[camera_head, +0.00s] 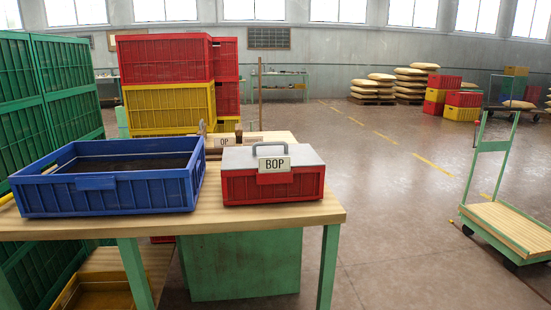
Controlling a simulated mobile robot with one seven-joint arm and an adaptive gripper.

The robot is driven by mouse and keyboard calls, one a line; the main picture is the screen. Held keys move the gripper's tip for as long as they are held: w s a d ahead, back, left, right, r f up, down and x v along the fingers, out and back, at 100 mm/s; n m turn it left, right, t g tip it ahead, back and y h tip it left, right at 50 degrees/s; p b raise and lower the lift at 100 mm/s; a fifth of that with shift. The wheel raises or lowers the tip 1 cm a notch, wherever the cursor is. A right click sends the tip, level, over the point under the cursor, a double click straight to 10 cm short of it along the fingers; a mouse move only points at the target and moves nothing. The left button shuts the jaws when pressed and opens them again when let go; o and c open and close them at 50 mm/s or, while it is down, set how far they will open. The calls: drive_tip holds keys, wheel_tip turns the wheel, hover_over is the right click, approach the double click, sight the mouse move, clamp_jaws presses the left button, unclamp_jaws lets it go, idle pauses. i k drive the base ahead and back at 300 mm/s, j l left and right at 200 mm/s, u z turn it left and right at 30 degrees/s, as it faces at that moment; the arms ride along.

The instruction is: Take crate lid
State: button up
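A small red crate (272,189) stands on the right part of the wooden table top. A flat grey lid (238,158) lies on top of it and covers its opening. My gripper is not in view.
An open blue crate (106,202) stands left of the red crate on the table (240,218). Stacked red and yellow crates (170,107) rise beyond the table. A cart (510,222) stands at right; floor between is clear.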

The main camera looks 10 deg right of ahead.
sight(239, 157)
drive_tip(key=i+l+u, duration=0.1)
drive_tip(key=i+l, duration=0.3)
drive_tip(key=l, duration=0.25)
drive_tip(key=i+l+u, duration=0.25)
drive_tip(key=l, duration=0.4)
drive_tip(key=i+l, duration=0.25)
drive_tip(key=l, duration=0.15)
drive_tip(key=i+l+u, duration=0.15)
drive_tip(key=l, duration=0.2)
drive_tip(key=i+l, duration=0.2)
drive_tip(key=l, duration=0.2)
drive_tip(key=i+l+u, duration=0.15)
drive_tip(key=l, duration=0.2)
